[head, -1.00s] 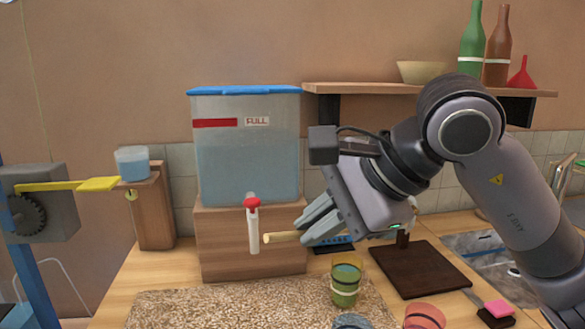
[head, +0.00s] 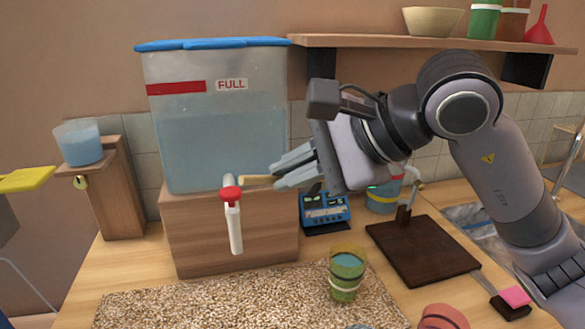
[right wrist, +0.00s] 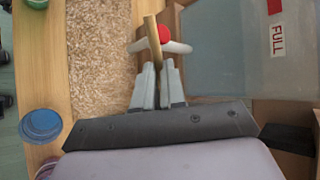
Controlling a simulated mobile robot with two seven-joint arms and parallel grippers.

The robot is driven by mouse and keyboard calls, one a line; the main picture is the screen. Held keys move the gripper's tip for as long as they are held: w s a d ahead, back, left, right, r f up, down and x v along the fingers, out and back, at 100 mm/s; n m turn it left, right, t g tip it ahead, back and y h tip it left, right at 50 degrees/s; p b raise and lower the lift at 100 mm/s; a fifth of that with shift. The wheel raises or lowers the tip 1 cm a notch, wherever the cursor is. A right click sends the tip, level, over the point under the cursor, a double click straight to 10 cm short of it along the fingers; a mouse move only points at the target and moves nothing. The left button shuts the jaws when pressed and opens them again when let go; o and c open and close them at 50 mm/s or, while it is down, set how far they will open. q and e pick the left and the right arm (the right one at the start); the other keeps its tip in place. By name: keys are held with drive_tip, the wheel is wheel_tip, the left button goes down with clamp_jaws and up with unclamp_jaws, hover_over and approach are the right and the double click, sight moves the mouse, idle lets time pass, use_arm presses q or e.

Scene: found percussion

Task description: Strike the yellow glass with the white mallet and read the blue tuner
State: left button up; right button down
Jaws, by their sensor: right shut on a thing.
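My right gripper (head: 283,178) is shut on a tan wooden stick (head: 257,181), with its fingers pointing left. The stick also shows in the right wrist view (right wrist: 153,36). Its end is close to the red tap knob (head: 231,194); I cannot tell whether they touch. No white mallet head is clearly visible. A yellow-green glass (head: 346,287) with a pale band stands upright on the speckled mat, below and right of the gripper. The blue tuner (head: 325,211) sits behind it beside the wooden block; its display is too small to read. My left gripper is not in view.
A water tank (head: 215,125) marked FULL stands on a wooden block (head: 230,240), its white spout (head: 235,230) projecting forward. A pink glass (head: 442,318) is at the front. A dark board (head: 425,250) lies right. The speckled mat (head: 220,305) has free room left.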

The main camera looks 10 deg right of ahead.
use_arm(q)
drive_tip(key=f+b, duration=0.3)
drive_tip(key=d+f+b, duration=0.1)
drive_tip(key=b, duration=0.1)
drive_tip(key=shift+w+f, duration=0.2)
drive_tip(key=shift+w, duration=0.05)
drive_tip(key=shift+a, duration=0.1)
idle(0.3)
